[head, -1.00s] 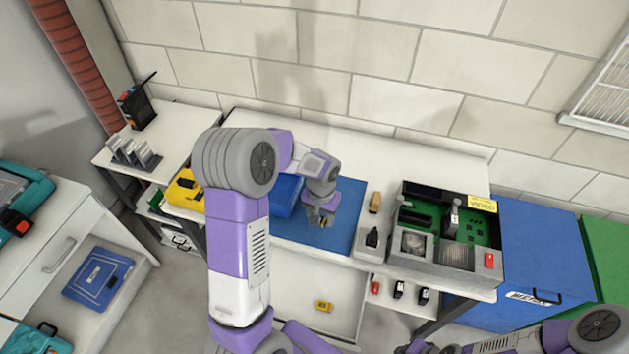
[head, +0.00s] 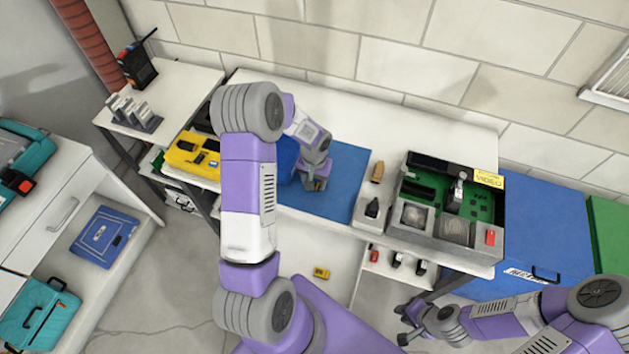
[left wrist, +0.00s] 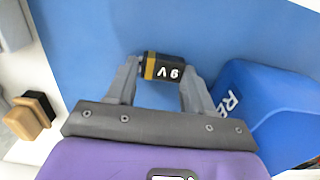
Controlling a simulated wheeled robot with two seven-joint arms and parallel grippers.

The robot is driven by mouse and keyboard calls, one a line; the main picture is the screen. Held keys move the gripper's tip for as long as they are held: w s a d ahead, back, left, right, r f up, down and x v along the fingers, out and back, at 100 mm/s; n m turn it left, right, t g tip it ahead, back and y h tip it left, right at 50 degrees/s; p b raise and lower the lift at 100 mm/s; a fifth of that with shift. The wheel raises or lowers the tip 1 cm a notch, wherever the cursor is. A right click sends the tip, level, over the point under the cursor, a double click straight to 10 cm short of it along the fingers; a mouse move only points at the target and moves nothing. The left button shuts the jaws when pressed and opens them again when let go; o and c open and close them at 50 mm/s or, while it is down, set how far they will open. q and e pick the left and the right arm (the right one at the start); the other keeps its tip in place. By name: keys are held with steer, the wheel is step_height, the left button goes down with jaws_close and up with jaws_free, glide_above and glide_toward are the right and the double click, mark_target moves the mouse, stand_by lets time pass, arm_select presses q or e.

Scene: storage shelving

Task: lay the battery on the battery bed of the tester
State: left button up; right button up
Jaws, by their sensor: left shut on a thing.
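The battery (left wrist: 163,67) is a black and gold block marked 9V, seen in the left wrist view. My left gripper (left wrist: 160,76) is shut on it, with one finger at each end, above the blue mat. In the head view my left gripper (head: 315,184) is over the mat beside the blue box, and the battery is hard to make out there. A yellow device with black parts (head: 190,160), which looks like the tester, lies at the left of the bench, partly behind my left arm. Its bed is not clear. My right gripper (head: 406,324) is open and empty, low in front of the bench.
The blue mat (head: 345,160) has free room right of the gripper. A blue box (head: 286,158) stands between the gripper and the yellow device; it also shows in the left wrist view (left wrist: 265,105). A grey unit with a green board (head: 445,205) stands at the right.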

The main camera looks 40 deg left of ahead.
arm_select(q)
steer(key=shift+f, duration=0.1)
steer(key=shift+f, duration=0.15)
steer(key=o, duration=1)
